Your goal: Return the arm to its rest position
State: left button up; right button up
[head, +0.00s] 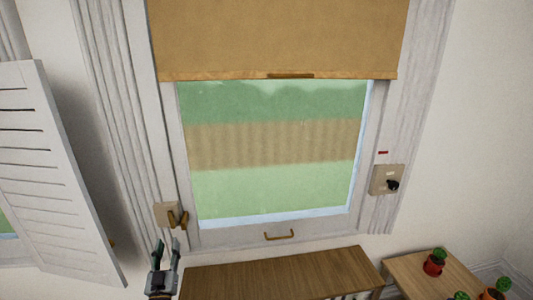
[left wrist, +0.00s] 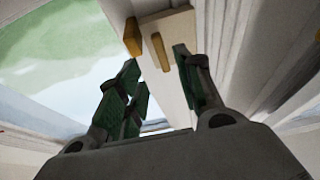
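My left gripper (head: 166,254) is at the bottom left of the head view, just below the lower left corner of the window frame. Its fingers point up and stand apart, with nothing between them. In the left wrist view the two dark green fingers (left wrist: 158,88) are also spread and empty. Past them is a pale plate with brass pieces (left wrist: 158,50). In the head view this brass fitting (head: 175,217) sits on the frame just above the gripper, with a visible gap. My right gripper is in neither view.
A tan blind (head: 280,38) covers the window's upper part. A louvred shutter (head: 50,170) stands at left. A brass handle (head: 279,235) is on the lower frame. A wooden top (head: 275,275) lies below. A switch box (head: 387,180) is at right, above a table (head: 410,268) with potted cacti.

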pick_arm(q)
jog(key=s+d+f+m+g+h, duration=0.3)
jog(key=s+d+f+g+h, duration=0.2)
jog(key=d+f+g, duration=0.4)
jog(key=s+d+f+m+g, duration=0.1)
jog(key=s+d+g, duration=0.3)
jog(key=s, duration=0.6)
jog(key=s+d+m+g, duration=0.1)
jog(key=s+d+g, duration=0.3)
jog(key=s, duration=0.7)
notch_tip(320, 180, down, 33)
jog(key=s+a+g, duration=0.2)
jog(key=s+a+f, duration=0.1)
jog(key=s+f, duration=0.9)
jog(key=s, duration=0.1)
jog(key=s+a+f+g, duration=0.1)
jog(key=s+a+f, duration=0.1)
jog(key=s+f, duration=0.8)
jog(key=shift+s+a+g, duration=0.25)
jog(key=shift+s+g, duration=0.05)
jog(key=shift+s, duration=0.5)
